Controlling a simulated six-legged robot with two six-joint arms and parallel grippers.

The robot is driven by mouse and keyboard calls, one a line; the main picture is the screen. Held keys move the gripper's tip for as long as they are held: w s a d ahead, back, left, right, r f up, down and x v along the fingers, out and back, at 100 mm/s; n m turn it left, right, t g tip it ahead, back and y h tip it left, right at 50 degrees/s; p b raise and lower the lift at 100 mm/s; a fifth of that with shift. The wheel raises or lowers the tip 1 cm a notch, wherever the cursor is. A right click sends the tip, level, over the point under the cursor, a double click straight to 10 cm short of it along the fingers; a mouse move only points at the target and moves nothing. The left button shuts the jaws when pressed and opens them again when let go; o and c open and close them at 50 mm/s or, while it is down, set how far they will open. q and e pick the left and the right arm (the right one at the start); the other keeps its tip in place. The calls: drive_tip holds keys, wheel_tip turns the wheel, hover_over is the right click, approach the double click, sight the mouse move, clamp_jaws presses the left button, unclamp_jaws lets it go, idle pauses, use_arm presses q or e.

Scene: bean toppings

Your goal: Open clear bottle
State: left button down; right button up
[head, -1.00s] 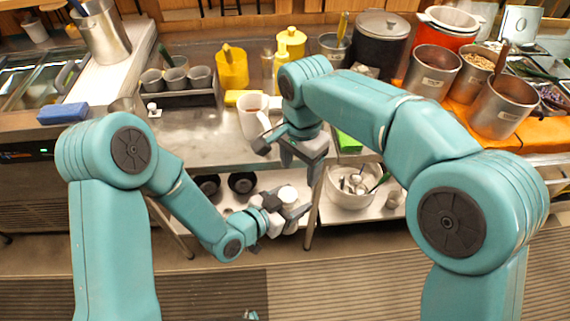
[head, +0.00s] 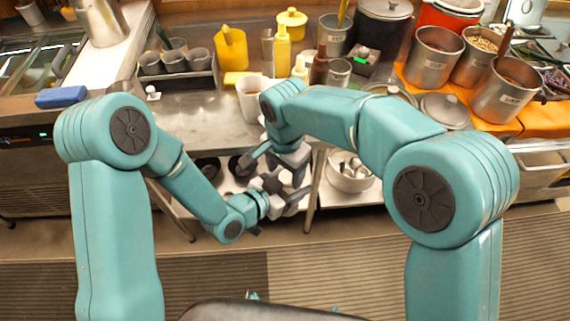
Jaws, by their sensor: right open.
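My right gripper (head: 279,171) is open and points down in front of the counter's front edge, just above my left gripper. My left gripper (head: 281,203) is low in front of the lower shelf, its jaws pointing right. The two grippers overlap in the picture, so I cannot tell whether they touch. What lies between the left jaws is too small and covered to make out. I cannot pick out a clear bottle with certainty. A pale, see-through-looking bottle (head: 267,46) stands upright on the counter, left of a yellow bottle (head: 282,48).
A white mug (head: 249,101) stands near the counter's front edge, close to my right arm. Behind it are a yellow jug (head: 231,50) and a dark red bottle (head: 320,65). Steel pots (head: 433,57) crowd the right. The lower shelf holds a bowl (head: 350,178).

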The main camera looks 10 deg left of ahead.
drive_tip(key=c, duration=1.1)
drive_tip(key=o, duration=1.2)
wheel_tip(320, 180, up, 4)
drive_tip(key=shift+r, duration=0.25)
drive_tip(key=shift+c, duration=0.5)
drive_tip(key=r, duration=0.3)
drive_tip(key=shift+s+d, duration=0.1)
drive_tip(key=shift+d, duration=0.25)
drive_tip(key=shift+s+d+f, duration=0.1)
drive_tip(key=shift+s+f, duration=0.05)
drive_tip(key=shift+f, duration=0.15)
wheel_tip(320, 180, down, 7)
drive_tip(key=shift+f, duration=0.2)
